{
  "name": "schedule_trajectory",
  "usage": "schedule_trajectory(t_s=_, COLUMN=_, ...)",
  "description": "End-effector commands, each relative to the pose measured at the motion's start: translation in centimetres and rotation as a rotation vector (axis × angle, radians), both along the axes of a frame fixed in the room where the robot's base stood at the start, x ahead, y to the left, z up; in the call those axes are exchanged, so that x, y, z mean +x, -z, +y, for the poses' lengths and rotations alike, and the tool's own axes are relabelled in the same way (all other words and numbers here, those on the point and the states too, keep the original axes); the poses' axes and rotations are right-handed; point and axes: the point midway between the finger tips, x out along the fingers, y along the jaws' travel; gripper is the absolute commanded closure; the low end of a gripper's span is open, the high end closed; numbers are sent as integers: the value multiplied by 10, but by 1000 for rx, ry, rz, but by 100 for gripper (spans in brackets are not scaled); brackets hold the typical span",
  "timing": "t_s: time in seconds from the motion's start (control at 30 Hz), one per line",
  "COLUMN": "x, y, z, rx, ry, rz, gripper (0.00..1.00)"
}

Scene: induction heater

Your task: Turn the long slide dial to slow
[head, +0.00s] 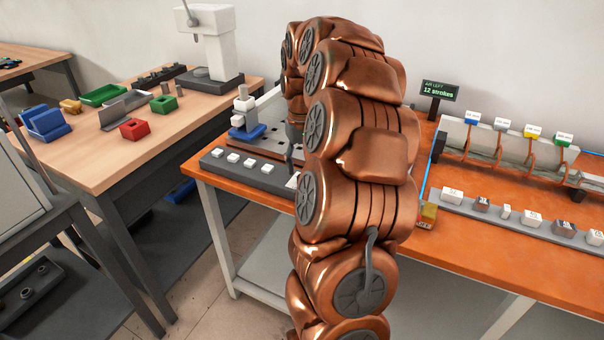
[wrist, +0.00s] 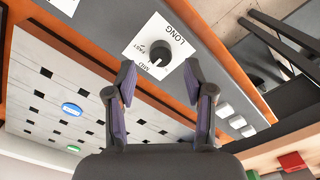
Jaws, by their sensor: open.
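The long slide dial (wrist: 160,54) is a dark round knob on a white plate lettered LONG, in the upper middle of the wrist view. The lettering FAST is legible beside it; the rest is small or partly covered, and I cannot tell the dial's setting for sure. My gripper (wrist: 160,76) is open, its two fingertips spread to the left and right of the dial in the picture. I see no contact with the knob. In the head view my arm hides the dial and most of the gripper.
The grey control strip (head: 226,168) with several white buttons runs along the orange bench's (head: 201,174) front edge. A slotted plate (wrist: 60,92) lies beside it. A sign (head: 440,91) reads 12 strokes. A wooden table (head: 160,140) with coloured parts stands at left.

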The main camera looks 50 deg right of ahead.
Motion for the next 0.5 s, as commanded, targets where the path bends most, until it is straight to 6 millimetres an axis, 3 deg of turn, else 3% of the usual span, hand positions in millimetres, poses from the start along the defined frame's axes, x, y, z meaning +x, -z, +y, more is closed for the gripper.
schedule_trajectory(t_s=0.23, x=0, y=31, z=0, rx=0, ry=-1, rz=1, gripper=47)
schedule_trajectory(t_s=0.5, x=0, y=38, z=0, rx=-1, ry=-1, rz=-2, gripper=47)
